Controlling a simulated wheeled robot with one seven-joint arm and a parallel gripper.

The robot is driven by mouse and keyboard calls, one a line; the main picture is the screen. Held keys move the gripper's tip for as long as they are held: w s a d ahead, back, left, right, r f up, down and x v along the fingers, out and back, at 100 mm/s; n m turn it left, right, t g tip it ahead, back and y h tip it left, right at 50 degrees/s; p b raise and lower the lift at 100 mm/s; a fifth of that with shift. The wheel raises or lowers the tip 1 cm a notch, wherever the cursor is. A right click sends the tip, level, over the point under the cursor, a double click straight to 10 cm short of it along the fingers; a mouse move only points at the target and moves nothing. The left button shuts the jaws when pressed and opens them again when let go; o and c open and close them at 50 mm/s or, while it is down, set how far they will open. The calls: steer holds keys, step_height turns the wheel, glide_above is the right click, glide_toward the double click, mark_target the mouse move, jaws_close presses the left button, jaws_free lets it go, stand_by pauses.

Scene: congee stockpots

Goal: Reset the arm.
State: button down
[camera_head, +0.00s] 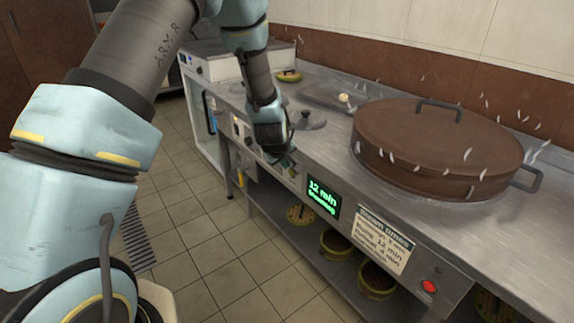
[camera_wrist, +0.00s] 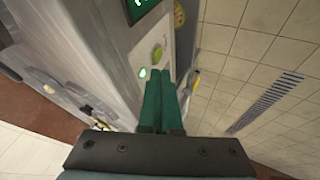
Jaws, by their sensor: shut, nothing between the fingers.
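My arm reaches from the left of the head view toward the front of the steel counter. My gripper (camera_head: 290,168) is just in front of the counter's control panel, left of the green "12 min" display (camera_head: 323,198). In the wrist view my gripper's two green fingers (camera_wrist: 164,88) lie side by side, shut, with nothing between them. A round green button (camera_wrist: 157,53) and a small lit light (camera_wrist: 142,73) show on the panel near the fingertips. I cannot tell whether the fingertips touch the panel.
A large brown lidded pot (camera_head: 437,145) steams on the counter (camera_head: 330,135). A steam times sign (camera_head: 383,240) and red button (camera_head: 429,286) are on the front. Baskets (camera_head: 338,244) stand on the lower shelf. The tiled floor (camera_head: 215,235) before the counter is clear.

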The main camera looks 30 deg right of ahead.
steer(key=shift+a, duration=0.1)
stand_by(0.4)
steer(key=a+r+m+g+y+p, duration=0.1)
steer(key=a+r+p, duration=0.1)
steer(key=a+r, duration=0.6)
steer(key=a+r+y+p, duration=0.15)
steer(key=a+r, duration=0.35)
steer(key=a, duration=0.7)
steer(key=s+a+r+g+p, duration=0.1)
steer(key=s+a+r, duration=0.2)
steer(key=a, duration=0.3)
steer(key=s+a+r+g+y+p, duration=0.1)
steer(key=s+a+r, duration=0.1)
steer(key=s+a, duration=0.3)
steer(key=s+a+r+m+g+y+p, duration=0.1)
steer(key=s+a+r+p, duration=0.1)
steer(key=a, duration=0.5)
steer(key=s+r, duration=0.1)
steer(key=s, duration=0.1)
steer(key=shift+s+a+r, duration=0.3)
steer(key=shift+s+r, duration=0.05)
